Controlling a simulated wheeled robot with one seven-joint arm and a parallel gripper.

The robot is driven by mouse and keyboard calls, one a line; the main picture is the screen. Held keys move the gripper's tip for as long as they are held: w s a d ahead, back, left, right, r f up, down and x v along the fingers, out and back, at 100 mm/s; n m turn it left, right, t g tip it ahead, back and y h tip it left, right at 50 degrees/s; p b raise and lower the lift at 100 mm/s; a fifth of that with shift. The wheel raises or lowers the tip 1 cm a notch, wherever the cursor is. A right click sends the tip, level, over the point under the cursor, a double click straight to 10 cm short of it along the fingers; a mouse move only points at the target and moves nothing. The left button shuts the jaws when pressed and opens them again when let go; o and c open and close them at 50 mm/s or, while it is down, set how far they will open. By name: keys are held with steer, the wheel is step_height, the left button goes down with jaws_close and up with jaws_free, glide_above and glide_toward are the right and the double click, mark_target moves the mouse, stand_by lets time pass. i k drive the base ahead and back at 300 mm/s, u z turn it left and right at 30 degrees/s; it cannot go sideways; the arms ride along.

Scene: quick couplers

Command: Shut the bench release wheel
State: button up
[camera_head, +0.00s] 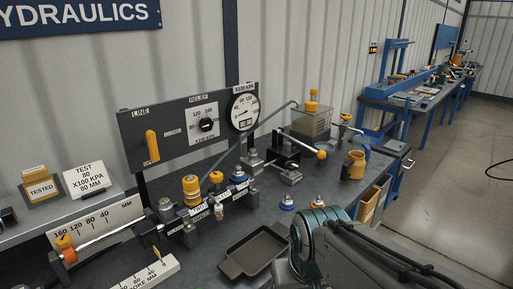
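I cannot make out for certain which part is the bench release wheel. A hand pump with a long lever ending in an orange ball (321,154) stands on the bench, right of the gauge panel. Its small parts are too small to read, so whether a wheel there is open or shut does not show. A manifold (207,208) with an orange-topped fitting (191,186) stands left of it. My arm comes in from the lower right, and its teal-ringed joint covers part of the bench front. My gripper does not show.
A dark panel has an orange LINE lever (152,145), a RELIEF knob (206,125) and a gauge (243,111).

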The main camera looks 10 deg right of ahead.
mark_target(290, 165)
steer(key=z, duration=0.1)
steer(key=k, duration=0.45)
steer(key=z, duration=1.7)
steer(key=i, duration=1)
steer(key=u, duration=0.8)
steer(key=i, duration=0.85)
steer(key=u, duration=1)
